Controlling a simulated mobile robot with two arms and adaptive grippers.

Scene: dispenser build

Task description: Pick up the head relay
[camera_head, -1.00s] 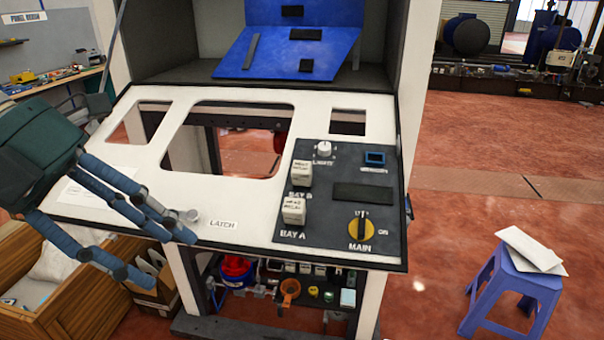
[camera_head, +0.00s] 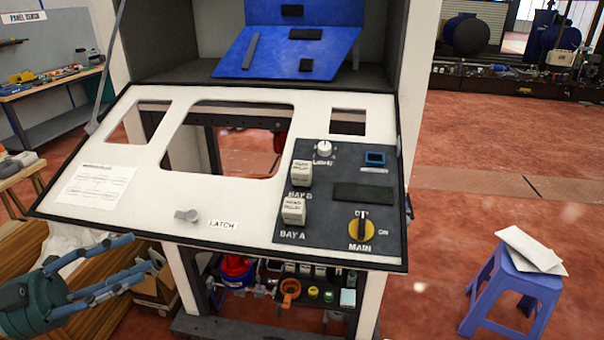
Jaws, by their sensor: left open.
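The head relay (camera_head: 293,210) is a white block with a printed label, seated on the dark control plate at BAY A. A similar white relay (camera_head: 301,173) sits just above it at BAY B; its label is too small to read surely. My left gripper (camera_head: 145,259) is at the lower left, its blue fingers spread open and empty. It is below and left of the panel's front edge, well away from the head relay. My right gripper is not in view.
The white panel (camera_head: 150,205) has cutouts, a latch knob (camera_head: 187,215), and a paper sheet (camera_head: 96,187). Near the relays are the yellow MAIN switch (camera_head: 361,229) and LIGHTS knob (camera_head: 323,149). A lower shelf holds small parts. A blue stool (camera_head: 512,292) stands right; floor between is clear.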

